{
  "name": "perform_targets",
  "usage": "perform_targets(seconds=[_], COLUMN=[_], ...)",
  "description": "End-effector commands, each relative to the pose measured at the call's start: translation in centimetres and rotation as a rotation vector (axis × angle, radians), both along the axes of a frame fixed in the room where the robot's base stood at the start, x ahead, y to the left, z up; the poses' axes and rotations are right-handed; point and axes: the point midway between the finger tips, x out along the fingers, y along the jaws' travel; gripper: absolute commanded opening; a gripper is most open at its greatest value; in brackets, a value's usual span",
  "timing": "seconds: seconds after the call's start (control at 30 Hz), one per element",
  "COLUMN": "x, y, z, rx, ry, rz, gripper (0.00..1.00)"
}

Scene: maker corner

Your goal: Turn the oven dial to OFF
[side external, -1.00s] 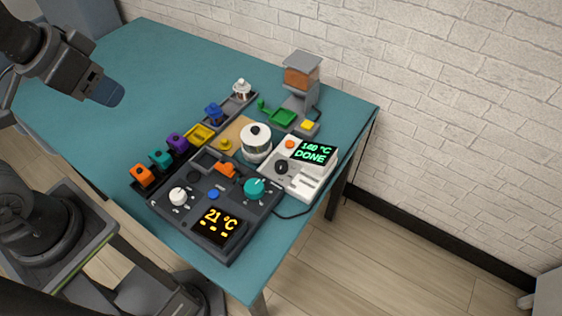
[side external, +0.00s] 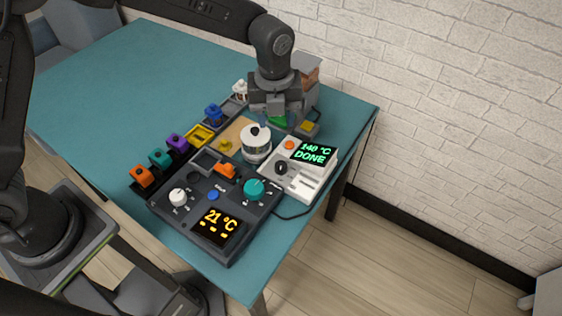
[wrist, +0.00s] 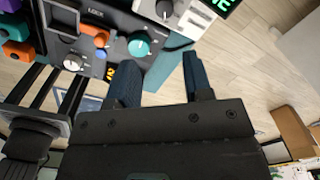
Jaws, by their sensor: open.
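A white unit (side external: 298,182) with a green display (side external: 315,152) reading DONE and roughly 140 °C carries a black dial (side external: 281,168); I take this as the oven dial. Its setting mark is too small to read. In the wrist view the black dial (wrist: 165,9) is at the top edge.
Left of the white unit, a dark panel (side external: 165,208) has a white knob (side external: 178,196), a teal knob (side external: 254,189) and an orange display. A white-and-steel pot (side external: 256,143) stands close to the dial. Several coloured blocks line the left. The table's far left is clear.

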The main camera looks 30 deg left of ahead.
Motion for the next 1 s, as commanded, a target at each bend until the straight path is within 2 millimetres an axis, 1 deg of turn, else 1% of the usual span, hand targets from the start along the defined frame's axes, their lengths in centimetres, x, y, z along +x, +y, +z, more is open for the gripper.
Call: perform_targets(seconds=[0.03, 0.1, 0.27, 0.33, 0.7, 0.83, 1.0], x=[0.2, 0.3, 0.4, 0.3, 0.3, 0.3, 0.3], y=[-0.6, -0.9, -1.1, -1.0, -1.0, -1.0, -1.0], z=[-0.9, -1.6, -2.8, -3.8, -11.3, -13.4, -15.1], rx=[0.005, 0.008, 0.01, 0.01, 0.011, 0.011, 0.011], ry=[0.01, 0.018, 0.022, 0.024, 0.024, 0.024, 0.023], rz=[-0.052, -0.099, -0.124, -0.123, -0.12, -0.119, -0.119], gripper=[0.46, 0.46, 0.46, 0.46, 0.46, 0.46, 0.46])
